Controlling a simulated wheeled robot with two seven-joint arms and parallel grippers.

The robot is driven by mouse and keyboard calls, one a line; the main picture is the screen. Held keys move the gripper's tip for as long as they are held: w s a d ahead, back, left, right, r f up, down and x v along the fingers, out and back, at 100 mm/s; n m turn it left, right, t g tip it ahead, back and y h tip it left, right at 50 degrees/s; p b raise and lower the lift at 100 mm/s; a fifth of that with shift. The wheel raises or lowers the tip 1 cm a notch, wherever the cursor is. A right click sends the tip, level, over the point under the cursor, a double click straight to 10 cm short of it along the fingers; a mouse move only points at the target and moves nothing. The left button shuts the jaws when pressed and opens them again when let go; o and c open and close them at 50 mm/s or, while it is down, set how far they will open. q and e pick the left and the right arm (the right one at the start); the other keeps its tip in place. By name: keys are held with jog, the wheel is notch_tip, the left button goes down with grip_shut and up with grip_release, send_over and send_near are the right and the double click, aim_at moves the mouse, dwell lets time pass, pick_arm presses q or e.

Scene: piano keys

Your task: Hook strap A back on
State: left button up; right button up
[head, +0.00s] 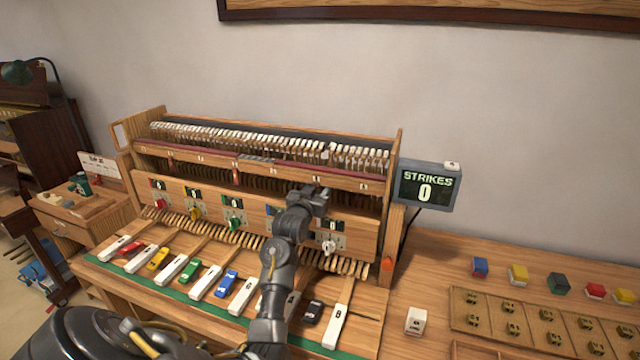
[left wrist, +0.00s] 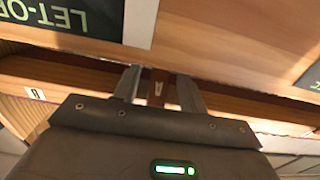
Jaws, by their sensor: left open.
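My left gripper (head: 318,192) is over the upper front of the opened piano action, right of its middle. In the left wrist view its two fingers (left wrist: 160,90) are apart, with a narrow reddish-brown strip (left wrist: 157,88) bearing a pale mark between them. This may be strap A; its letter is too small to read, and I cannot tell whether the fingers touch it. Small white tags mark the wooden rail (left wrist: 65,100). In the head view the gripper and arm hide that part of the action. My right gripper is not in view.
The piano action (head: 265,165) has a front panel with coloured knobs below the rail. Labelled keys (head: 170,268) lie in front. A STRIKES display (head: 427,187) reading 0 stands right of it. Coloured blocks (head: 518,275) and a compartment tray (head: 470,322) are at the right.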

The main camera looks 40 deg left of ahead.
pick_arm(q)
jog(key=shift+x, duration=0.9)
jog(key=shift+w+a, duration=0.15)
jog(key=shift+w, duration=0.15)
jog(key=shift+c, duration=0.3)
